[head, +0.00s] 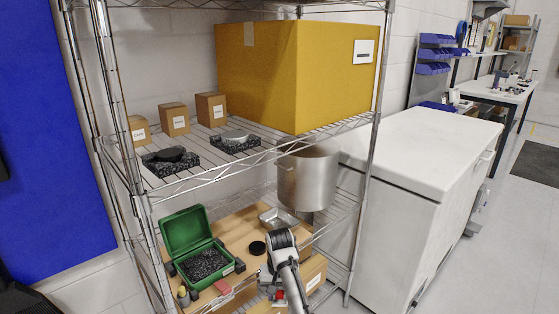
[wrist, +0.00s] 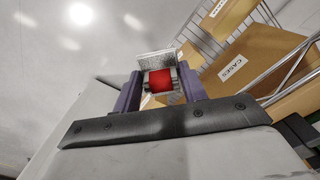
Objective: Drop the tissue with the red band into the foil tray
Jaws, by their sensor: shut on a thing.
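My gripper (wrist: 160,92) is shut on the tissue with the red band (wrist: 160,80). In the wrist view the red band sits between the two purple fingers, with a greyish-white part beyond it. In the head view my gripper (head: 278,290) is low at the front of the lower shelf, and a bit of the red band (head: 279,295) shows there. The foil tray (head: 268,226) is a small silvery tray farther back on the lower shelf's board, behind my arm, which hides part of it. My gripper is apart from it.
A green open box (head: 187,232) with dark filling stands left on the board, with small items including a red one (head: 222,287) before it. A black disc (head: 257,247) lies near the tray. A steel pot (head: 308,178) stands behind right. The upper wire shelf (head: 215,165) overhangs.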

